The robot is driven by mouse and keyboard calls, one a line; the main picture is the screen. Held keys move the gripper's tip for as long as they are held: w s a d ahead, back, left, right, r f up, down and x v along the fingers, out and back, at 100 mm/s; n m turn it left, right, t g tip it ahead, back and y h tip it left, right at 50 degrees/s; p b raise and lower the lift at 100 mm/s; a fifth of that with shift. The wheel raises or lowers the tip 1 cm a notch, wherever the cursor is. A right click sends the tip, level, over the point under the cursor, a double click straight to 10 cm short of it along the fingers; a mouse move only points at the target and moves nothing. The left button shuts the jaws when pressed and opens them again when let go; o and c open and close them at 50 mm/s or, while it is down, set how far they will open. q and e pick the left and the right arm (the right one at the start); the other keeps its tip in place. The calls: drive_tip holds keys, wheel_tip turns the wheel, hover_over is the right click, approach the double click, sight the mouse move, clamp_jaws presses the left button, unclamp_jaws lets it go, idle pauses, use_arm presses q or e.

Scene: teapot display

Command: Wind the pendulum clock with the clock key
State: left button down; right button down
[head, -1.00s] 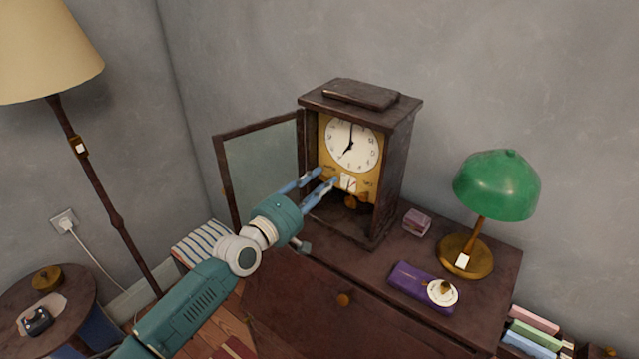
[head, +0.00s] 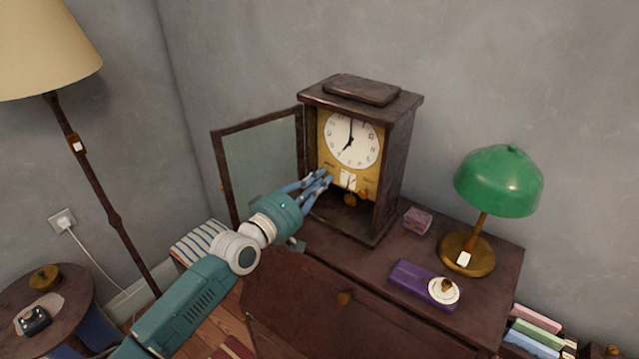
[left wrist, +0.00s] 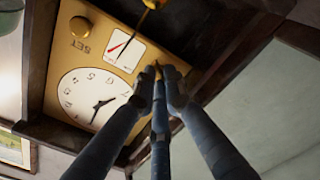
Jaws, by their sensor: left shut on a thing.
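The pendulum clock (head: 398,150) stands upright on the dresser with its glass door (head: 262,160) swung open to the left. Its white dial (head: 351,140) sits on a brass plate; the dial and plate also show in the left wrist view (left wrist: 90,98). My left gripper (head: 326,175) reaches into the clock below the dial's left side. Its fingers (left wrist: 160,78) are shut on a small brass piece, which looks like the clock key (left wrist: 174,73), at the plate. The fingers mostly hide it. A knob marked SET (left wrist: 80,26) and a gauge with a red needle (left wrist: 124,52) are nearby. My right gripper is out of view.
A green lamp (head: 498,180), a purple case (head: 408,278) and a small pink box (head: 417,220) stand on the dresser (head: 385,260) right of the clock. The open door stands close beside my left arm. A floor lamp (head: 100,190) is at the far left.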

use_arm(q)
drive_tip(key=shift+s+d+f+m+b, duration=0.1)
drive_tip(key=shift+m+b, duration=0.9)
drive_tip(key=shift+m, duration=3.1)
drive_tip(key=shift+s+d+f+m+b, duration=0.1)
drive_tip(key=shift+m+b, duration=0.85)
drive_tip(key=shift+m, duration=3.15)
drive_tip(key=c, duration=1.8)
unclamp_jaws()
drive_tip(key=shift+s, duration=0.1)
drive_tip(key=v, duration=1.2)
